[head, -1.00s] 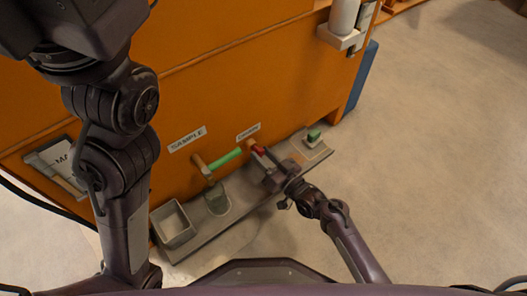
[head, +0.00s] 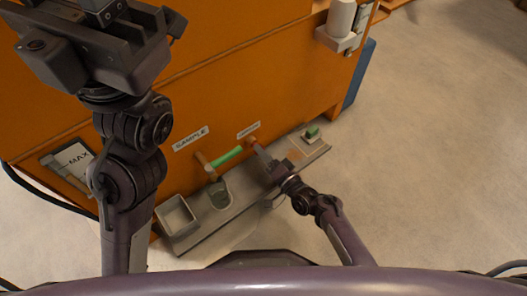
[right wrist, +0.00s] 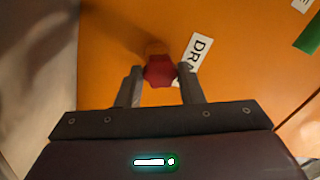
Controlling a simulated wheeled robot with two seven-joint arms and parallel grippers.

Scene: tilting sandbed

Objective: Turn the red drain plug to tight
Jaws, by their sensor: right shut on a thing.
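The red drain plug (right wrist: 158,72) shows in the right wrist view, on a brownish stub at the orange wall, beside the partly covered DRAIN label (right wrist: 195,54). My right gripper (right wrist: 159,78) is shut on it, one finger at each side. In the head view my right gripper (head: 264,158) reaches the wall below the DRAIN label (head: 248,130), and the plug is hidden. I cannot read how tight the plug is. My left gripper (head: 100,40) is raised at the upper left of the head view; its fingertips cannot be made out.
A green-handled sample tap (head: 227,158) is left of the plug, above a beaker (head: 219,194). A tray (head: 177,222) stands at the ledge's left end, a green-topped block (head: 312,133) at its right. Open floor lies to the right.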

